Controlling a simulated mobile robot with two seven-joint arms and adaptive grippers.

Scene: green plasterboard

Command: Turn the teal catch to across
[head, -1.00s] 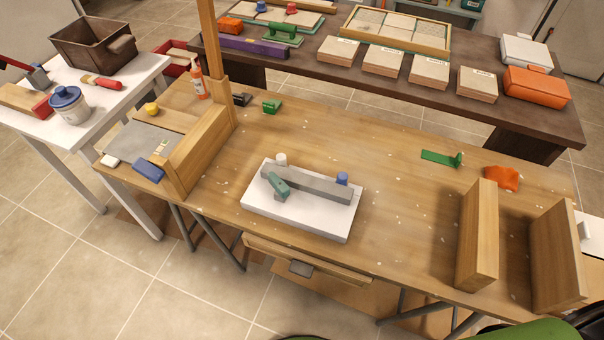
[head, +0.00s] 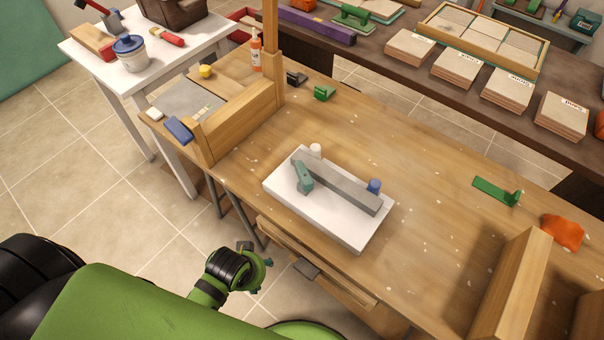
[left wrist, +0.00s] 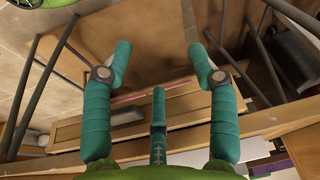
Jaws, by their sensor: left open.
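The teal catch (head: 303,177) sits at the left end of a grey bar (head: 345,186) on a white board (head: 330,222), on the wooden bench. Its long side points at a slant to the bar; its exact angle is hard to tell. A white knob (head: 316,150) stands behind the bar's left part and a blue knob (head: 374,186) near its right end. My left gripper (head: 258,268) is low in front of the bench, well short of the board. In the left wrist view its teal fingers (left wrist: 160,50) are spread with nothing between them. My right gripper is out of view.
The bench front edge and a drawer-like wooden part (head: 315,265) lie between my left gripper and the board. A wooden frame with an upright post (head: 240,120) stands left of the board. Wooden blocks (head: 515,285) stand at right. The bench around the board is clear.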

